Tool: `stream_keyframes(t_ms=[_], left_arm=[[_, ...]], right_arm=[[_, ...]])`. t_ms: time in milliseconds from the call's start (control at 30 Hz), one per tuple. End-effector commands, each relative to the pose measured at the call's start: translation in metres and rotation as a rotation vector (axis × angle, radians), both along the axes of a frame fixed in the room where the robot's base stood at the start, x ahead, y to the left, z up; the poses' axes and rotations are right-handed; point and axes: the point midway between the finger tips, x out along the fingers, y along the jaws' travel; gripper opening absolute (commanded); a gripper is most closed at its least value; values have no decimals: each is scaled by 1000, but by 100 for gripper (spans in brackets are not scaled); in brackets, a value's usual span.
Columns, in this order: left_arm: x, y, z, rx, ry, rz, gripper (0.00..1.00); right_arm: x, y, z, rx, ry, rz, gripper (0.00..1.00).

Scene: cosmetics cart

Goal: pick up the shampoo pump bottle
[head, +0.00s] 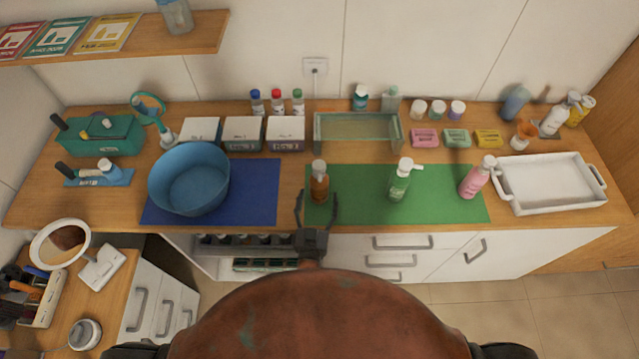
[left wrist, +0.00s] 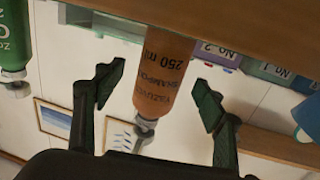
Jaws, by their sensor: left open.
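The shampoo pump bottle (head: 319,184) is orange-brown and stands upright on the left edge of the green mat (head: 450,207). In the left wrist view, which is upside down, the bottle (left wrist: 163,75) shows a label reading shampoo, 250 ml, and a grey pump top. My left gripper (head: 317,197) is open at the counter's front edge. Its fingers (left wrist: 157,93) appear on either side of the bottle in the wrist view, with visible gaps on both sides. No contact is visible. My right gripper is not in view.
A green pump bottle (head: 400,181) and a pink one (head: 475,179) stand farther right on the mat. A blue basin (head: 189,178) stands to the left on a blue mat (head: 262,192). A glass tray (head: 357,140) and lidded boxes (head: 285,134) stand behind.

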Motion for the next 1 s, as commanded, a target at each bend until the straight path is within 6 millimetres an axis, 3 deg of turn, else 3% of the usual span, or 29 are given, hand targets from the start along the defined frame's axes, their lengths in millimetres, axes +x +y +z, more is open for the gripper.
stream_keyframes(t_ms=[233, 567, 1000], left_arm=[[36, -4, 3, 1, -1, -1, 64], [42, -6, 0, 0, 1, -4, 64], [42, -5, 0, 0, 1, -3, 34]], right_arm=[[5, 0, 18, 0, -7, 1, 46], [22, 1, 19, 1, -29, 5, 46], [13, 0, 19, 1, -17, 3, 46]])
